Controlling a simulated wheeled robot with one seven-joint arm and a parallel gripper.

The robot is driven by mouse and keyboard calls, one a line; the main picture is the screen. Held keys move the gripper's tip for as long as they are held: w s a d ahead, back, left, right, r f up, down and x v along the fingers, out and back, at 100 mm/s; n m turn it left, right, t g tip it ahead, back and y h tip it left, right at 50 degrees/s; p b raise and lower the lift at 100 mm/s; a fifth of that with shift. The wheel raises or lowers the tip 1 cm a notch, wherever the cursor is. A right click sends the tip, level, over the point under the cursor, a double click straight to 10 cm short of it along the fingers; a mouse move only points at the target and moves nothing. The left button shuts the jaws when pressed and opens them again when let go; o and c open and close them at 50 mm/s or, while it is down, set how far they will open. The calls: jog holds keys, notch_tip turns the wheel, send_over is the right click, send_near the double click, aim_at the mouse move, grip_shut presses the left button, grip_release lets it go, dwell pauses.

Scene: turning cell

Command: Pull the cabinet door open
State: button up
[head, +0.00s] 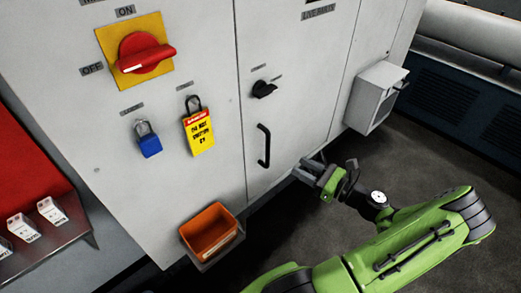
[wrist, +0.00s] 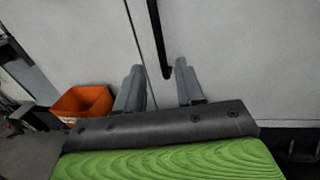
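The grey cabinet door (head: 290,60) is shut, with its left seam beside a black vertical bar handle (head: 264,146). The handle shows in the wrist view (wrist: 158,38) at top centre, its lower end lining up between my fingertips. My gripper (head: 302,168) is to the right of and slightly below the handle's lower end in the head view, apart from it. In the wrist view my gripper (wrist: 157,70) is open, its two grey fingers spread with nothing held. The exact depth gap to the handle cannot be told.
A black rotary latch (head: 263,89) is above the handle. A red switch (head: 141,54), a blue padlock (head: 148,140) and a yellow tag (head: 198,130) are on the left panel. An orange bin (head: 209,231) sticks out low left; a grey box (head: 376,97) juts out right.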

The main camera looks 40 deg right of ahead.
send_over(268, 165)
jog(key=shift+w+d, duration=0.15)
jog(key=shift+w, duration=0.2)
grip_shut()
